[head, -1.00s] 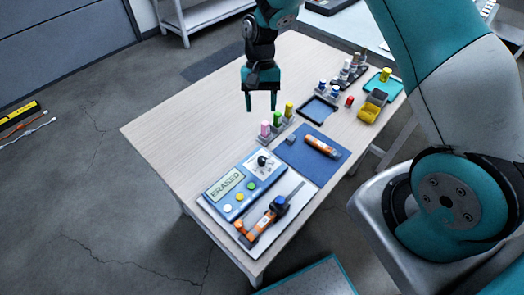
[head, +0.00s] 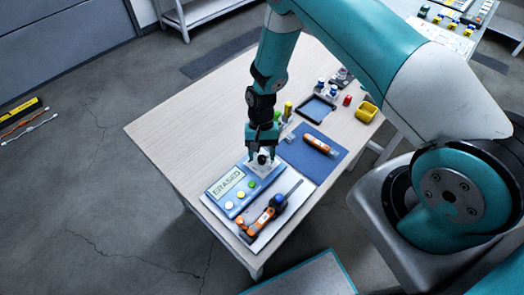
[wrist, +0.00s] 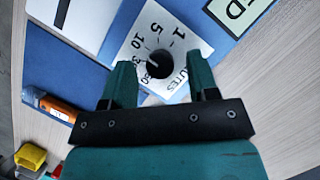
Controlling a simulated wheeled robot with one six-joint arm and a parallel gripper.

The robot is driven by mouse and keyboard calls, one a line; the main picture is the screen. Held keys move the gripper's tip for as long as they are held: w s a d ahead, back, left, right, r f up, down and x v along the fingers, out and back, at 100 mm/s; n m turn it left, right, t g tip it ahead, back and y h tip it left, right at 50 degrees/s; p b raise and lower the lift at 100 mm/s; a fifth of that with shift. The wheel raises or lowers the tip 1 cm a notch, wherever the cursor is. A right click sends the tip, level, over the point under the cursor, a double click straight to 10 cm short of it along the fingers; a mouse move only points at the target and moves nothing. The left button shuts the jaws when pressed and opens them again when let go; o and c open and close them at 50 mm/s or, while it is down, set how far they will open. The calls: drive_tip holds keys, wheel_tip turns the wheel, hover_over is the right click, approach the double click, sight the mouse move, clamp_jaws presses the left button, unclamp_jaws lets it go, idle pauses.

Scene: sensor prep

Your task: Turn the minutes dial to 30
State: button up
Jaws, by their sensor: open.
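The minutes dial is a black knob (wrist: 158,63) on a white plate (wrist: 190,44) printed with 1, 5, 10, 30 and 60. A short pale pointer mark on the knob faces the 10 side, but its exact setting is hard to read. The plate sits on a blue panel (head: 215,190) with a display reading ERASED. My gripper (wrist: 160,64) is open, with one finger on each side of the knob in the wrist view. In the head view my gripper (head: 262,152) is low over the dial. I cannot tell whether the fingers touch it.
White, yellow and green buttons (head: 241,194) lie just in front of the dial. An orange-and-black tool (head: 262,219) lies beside the panel. A blue mat (head: 300,162) with an orange device (head: 318,145) is to the right, with bottles behind. The table's left part (head: 190,130) is clear.

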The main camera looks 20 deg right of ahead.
drive_tip(key=shift+c, duration=0.4)
drive_tip(key=c, duration=0.8)
drive_tip(key=shift+c, duration=0.2)
drive_tip(key=n+h+b, duration=0.1)
drive_tip(key=n+b, duration=0.1)
drive_tip(key=n, duration=0.1)
drive_tip(key=shift+a+f, duration=0.1)
drive_tip(key=shift+a, duration=0.05)
drive_tip(key=n+h+b, duration=0.2)
drive_tip(key=n, duration=0.3)
drive_tip(key=shift+a+n, duration=0.15)
drive_tip(key=shift+n, duration=0.15)
drive_tip(key=shift+h, duration=0.3)
drive_tip(key=o, duration=0.9)
